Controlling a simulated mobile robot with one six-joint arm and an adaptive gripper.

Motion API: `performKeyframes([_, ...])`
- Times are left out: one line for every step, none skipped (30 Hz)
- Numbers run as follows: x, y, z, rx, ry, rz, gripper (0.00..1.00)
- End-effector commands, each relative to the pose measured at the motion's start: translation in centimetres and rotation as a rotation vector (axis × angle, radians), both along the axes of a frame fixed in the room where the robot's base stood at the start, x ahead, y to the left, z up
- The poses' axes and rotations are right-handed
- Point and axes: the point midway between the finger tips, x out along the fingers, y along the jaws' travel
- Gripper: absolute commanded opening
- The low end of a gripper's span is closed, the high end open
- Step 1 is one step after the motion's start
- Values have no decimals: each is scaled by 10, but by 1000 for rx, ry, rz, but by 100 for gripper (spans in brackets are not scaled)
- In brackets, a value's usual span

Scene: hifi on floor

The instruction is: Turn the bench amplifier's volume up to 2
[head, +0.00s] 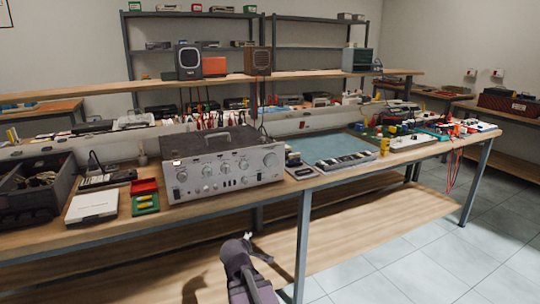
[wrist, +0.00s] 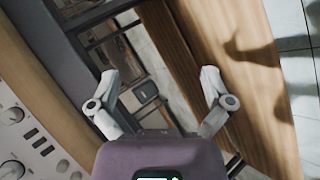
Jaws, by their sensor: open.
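The bench amplifier (head: 222,170) is a silver box with a dark top, standing near the front edge of the workbench in the head view. Its front has several knobs, with a larger one (head: 270,160) at the right end. Its markings are too small to read. Part of its face, with knobs and dark buttons (wrist: 40,143), shows at the left edge of the wrist view. My gripper (head: 248,236) is below and in front of the bench edge, apart from the amplifier. In the wrist view its two fingers (wrist: 158,76) are spread and empty.
The wooden bench top (head: 300,190) has a lower shelf (head: 400,215) and grey metal legs (head: 302,245). A red and green box (head: 145,197) and a white case (head: 92,206) sit left of the amplifier. Small devices (head: 298,168) stand at its right. Tiled floor in front is clear.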

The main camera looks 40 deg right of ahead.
Motion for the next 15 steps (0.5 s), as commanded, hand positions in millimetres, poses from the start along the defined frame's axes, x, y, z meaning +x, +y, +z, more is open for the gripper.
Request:
performKeyframes([0,-20,24,-91,-6,36,100])
performKeyframes([1,-30,34,-149,-7,62,100])
performKeyframes([1,-42,48,-228,-3,96,100])
performKeyframes([2,-51,59,-287,-1,122,100])
performKeyframes([2,-59,69,-346,3,148,100])
performKeyframes([1,-69,83,-426,13,181,100])
performKeyframes([1,-77,93,-486,21,206,100])
performKeyframes([0,-84,103,-546,33,232,100])
performKeyframes([-1,-92,116,-625,48,266,100])
performKeyframes([-2,-98,125,-686,61,292,100])
performKeyframes([-3,-104,134,-747,76,317,100])
performKeyframes([-5,-110,146,-826,98,352,100])
performKeyframes([-6,-115,155,-884,116,377,100])
performKeyframes([-7,-119,163,-944,134,404,100])
performKeyframes([-10,-124,174,-1023,160,438,100])
